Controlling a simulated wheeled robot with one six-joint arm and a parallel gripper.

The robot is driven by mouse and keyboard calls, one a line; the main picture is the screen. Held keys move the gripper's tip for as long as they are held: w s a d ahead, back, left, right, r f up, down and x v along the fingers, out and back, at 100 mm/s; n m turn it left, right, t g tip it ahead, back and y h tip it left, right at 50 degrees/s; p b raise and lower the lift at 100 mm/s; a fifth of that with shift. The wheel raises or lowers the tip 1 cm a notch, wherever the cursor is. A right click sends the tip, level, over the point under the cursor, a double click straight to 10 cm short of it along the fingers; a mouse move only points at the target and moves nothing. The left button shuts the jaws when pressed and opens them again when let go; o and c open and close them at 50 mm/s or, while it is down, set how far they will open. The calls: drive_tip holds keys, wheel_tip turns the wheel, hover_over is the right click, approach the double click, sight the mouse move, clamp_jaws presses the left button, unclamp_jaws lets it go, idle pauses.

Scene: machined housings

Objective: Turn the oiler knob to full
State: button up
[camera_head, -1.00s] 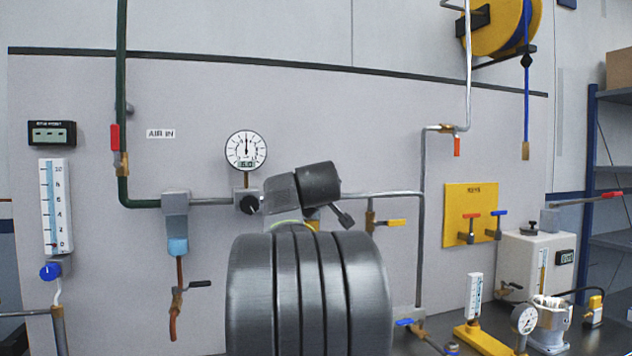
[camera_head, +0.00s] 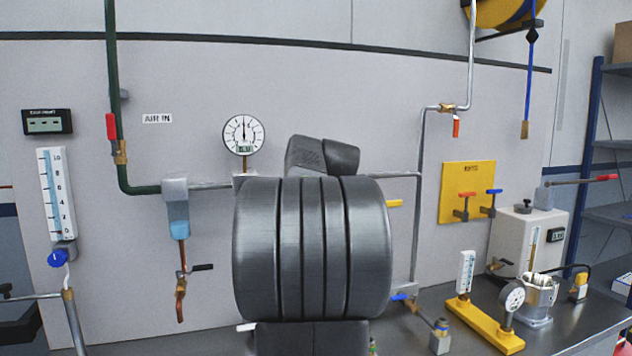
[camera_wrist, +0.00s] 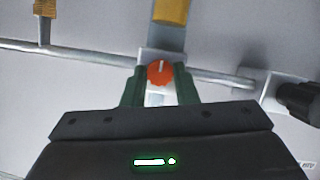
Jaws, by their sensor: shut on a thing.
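The oiler knob (camera_wrist: 161,75) is a small round orange-red knob with a white mark that points up in the wrist view. It sits on a pale block on the grey pipe, with an amber bowl (camera_wrist: 171,12) above it in that view. My gripper (camera_wrist: 160,84) has its green fingers on either side of the knob, shut on it. In the head view my arm hides the gripper, the knob and the oiler.
A black knob (camera_wrist: 299,100) is on the same pipe to the right in the wrist view. A dial gauge (camera_head: 244,135) and a blue-bowled filter (camera_head: 177,208) are left of my arm in the head view. A bench (camera_head: 470,340) with fittings is at right.

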drive_tip(key=shift+f, duration=0.1)
drive_tip(key=o, duration=1)
drive_tip(key=b+v, duration=0.1)
drive_tip(key=v, duration=1.3)
drive_tip(key=shift+w, duration=0.2)
drive_tip(key=p+x, duration=0.1)
drive_tip(key=x, duration=1.2)
drive_tip(key=shift+w+a+f, duration=0.1)
drive_tip(key=shift+w+f, duration=0.05)
drive_tip(key=shift+w, duration=0.15)
drive_tip(key=shift+s, duration=0.1)
